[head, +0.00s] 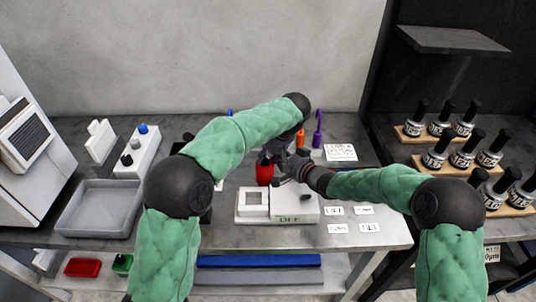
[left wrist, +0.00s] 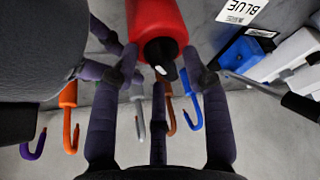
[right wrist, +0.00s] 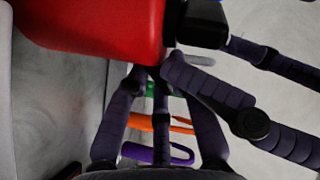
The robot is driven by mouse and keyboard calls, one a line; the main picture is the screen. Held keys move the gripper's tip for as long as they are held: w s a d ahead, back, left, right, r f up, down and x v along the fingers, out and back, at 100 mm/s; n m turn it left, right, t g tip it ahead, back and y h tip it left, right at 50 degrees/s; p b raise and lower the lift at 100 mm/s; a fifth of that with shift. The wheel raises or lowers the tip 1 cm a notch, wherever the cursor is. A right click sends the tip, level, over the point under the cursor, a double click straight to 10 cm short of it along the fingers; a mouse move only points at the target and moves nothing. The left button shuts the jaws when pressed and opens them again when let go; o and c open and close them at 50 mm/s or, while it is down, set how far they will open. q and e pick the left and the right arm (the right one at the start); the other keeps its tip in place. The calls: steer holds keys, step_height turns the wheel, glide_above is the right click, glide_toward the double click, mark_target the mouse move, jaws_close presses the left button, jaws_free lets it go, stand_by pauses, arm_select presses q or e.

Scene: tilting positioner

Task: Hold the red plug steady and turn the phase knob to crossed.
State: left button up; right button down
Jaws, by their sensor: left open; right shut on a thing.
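The red plug (head: 264,174) is upright behind the white box in the head view, partly hidden by my grippers. It fills the top of the left wrist view (left wrist: 157,20) and the upper left of the right wrist view (right wrist: 95,30). A black knob with a pale mark (left wrist: 160,52) is at its end; I take it for the phase knob, but its setting is unreadable. My left gripper (left wrist: 160,75) is open, fingers on either side of the knob, contact unclear. My right gripper (right wrist: 153,72) is closed at the plug's lower edge; the exact contact is partly hidden.
A white box with a lettered front (head: 293,216) and small label cards (head: 338,228) lie in front. Hooked tools, including a purple one (head: 318,130), stand behind. A grey tray (head: 95,208) is at left, racks of bottles (head: 462,155) at right. Both arms crowd the middle.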

arm_select(q)
jaws_close()
steer(key=shift+a, duration=0.1)
steer(key=shift+a+m, duration=0.1)
steer(key=shift+m, duration=0.2)
